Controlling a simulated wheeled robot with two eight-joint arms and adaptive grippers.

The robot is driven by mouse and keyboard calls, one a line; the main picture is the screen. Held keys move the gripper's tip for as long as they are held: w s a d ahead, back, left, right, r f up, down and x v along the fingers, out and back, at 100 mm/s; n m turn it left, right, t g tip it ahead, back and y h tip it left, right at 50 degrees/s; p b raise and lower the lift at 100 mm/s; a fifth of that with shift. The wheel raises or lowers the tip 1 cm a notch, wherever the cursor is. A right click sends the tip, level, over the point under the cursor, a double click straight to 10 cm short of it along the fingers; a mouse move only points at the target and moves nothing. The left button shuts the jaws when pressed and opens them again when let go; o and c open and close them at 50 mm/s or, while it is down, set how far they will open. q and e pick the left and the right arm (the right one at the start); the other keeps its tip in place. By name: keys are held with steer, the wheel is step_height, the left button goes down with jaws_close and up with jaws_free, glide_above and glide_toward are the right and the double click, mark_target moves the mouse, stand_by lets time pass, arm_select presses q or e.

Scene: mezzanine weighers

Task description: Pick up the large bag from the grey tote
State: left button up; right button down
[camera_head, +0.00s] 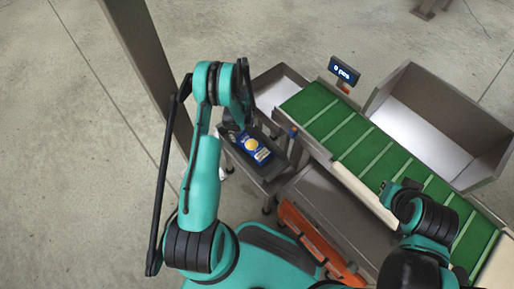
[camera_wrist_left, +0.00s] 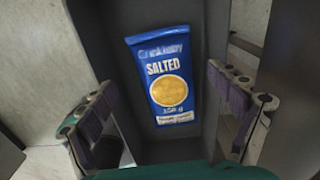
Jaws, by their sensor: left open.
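The large bag (camera_head: 254,147) is blue with a yellow disc and the word SALTED. It lies face up in the grey tote (camera_head: 277,164), left of the green conveyor. In the left wrist view the bag (camera_wrist_left: 162,78) fills the middle, between the tote's dark walls (camera_wrist_left: 110,45). My left gripper (camera_head: 242,120) is above the tote. In the left wrist view its two fingers are wide apart, one on each side of the bag and not closed on it.
The green cleated conveyor (camera_head: 343,136) runs diagonally right of the tote. A metal bin (camera_head: 405,113) stands beyond it, with a small lit display (camera_head: 344,71) on a post. A steel post (camera_head: 143,50) rises at upper left. Open floor lies to the left.

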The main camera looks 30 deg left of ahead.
mark_target(244, 138)
arm_select(q)
steer(key=f+b, duration=0.1)
steer(key=f, duration=0.1)
steer(key=f+b, duration=0.1)
steer(key=f, duration=0.1)
steer(key=f+b, duration=0.1)
steer(key=f, duration=0.2)
steer(key=shift+w, duration=0.25)
steer(key=shift+r, duration=0.1)
steer(key=c, duration=1)
